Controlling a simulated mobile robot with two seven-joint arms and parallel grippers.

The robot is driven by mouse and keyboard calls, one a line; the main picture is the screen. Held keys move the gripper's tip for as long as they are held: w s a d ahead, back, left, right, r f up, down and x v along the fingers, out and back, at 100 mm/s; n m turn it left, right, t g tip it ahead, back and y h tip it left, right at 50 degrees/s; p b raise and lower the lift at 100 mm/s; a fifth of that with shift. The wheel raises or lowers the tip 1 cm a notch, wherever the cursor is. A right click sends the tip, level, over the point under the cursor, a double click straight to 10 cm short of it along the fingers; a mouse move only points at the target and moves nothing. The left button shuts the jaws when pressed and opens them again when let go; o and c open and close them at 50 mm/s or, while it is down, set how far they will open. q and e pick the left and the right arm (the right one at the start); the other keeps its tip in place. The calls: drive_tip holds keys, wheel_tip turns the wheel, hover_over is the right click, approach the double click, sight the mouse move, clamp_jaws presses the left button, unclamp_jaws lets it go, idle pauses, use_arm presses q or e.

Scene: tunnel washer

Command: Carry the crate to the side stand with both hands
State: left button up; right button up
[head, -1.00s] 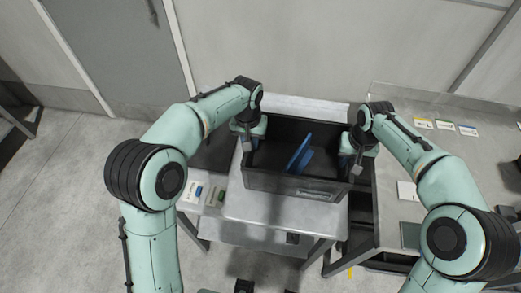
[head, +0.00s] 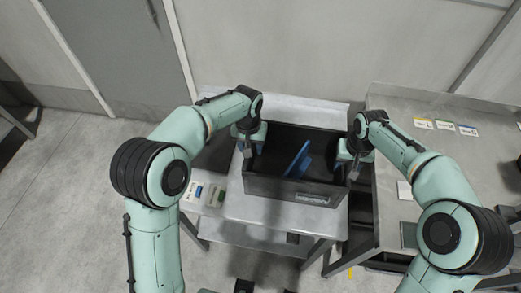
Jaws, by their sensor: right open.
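The dark grey crate (head: 275,188) sits upright on a light grey stand (head: 245,212) in the middle of the head view, with a pale label on its front wall. A blue object (head: 298,158) stands tilted inside it. My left gripper (head: 248,150) is at the crate's left wall; its fingers are too small and partly hidden to tell whether they are shut. My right gripper (head: 354,168) is open at the crate's right wall. I cannot tell whether it touches the wall.
A grey table (head: 450,105) with several coloured label cards stands on the right, close to the stand. More small cards (head: 207,193) lie on the stand left of the crate. A wall is behind. Open floor (head: 60,190) lies to the left.

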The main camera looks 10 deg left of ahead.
use_arm(q)
drive_tip(key=r, duration=1.1)
drive_tip(key=shift+s, duration=0.35)
use_arm(e)
drive_tip(key=shift+r, duration=0.15)
use_arm(q)
drive_tip(key=shift+r, duration=0.5)
use_arm(e)
drive_tip(key=r, duration=1.1)
drive_tip(key=shift+s+r, duration=0.35)
drive_tip(key=shift+s, duration=0.05)
use_arm(q)
drive_tip(key=shift+s, duration=0.1)
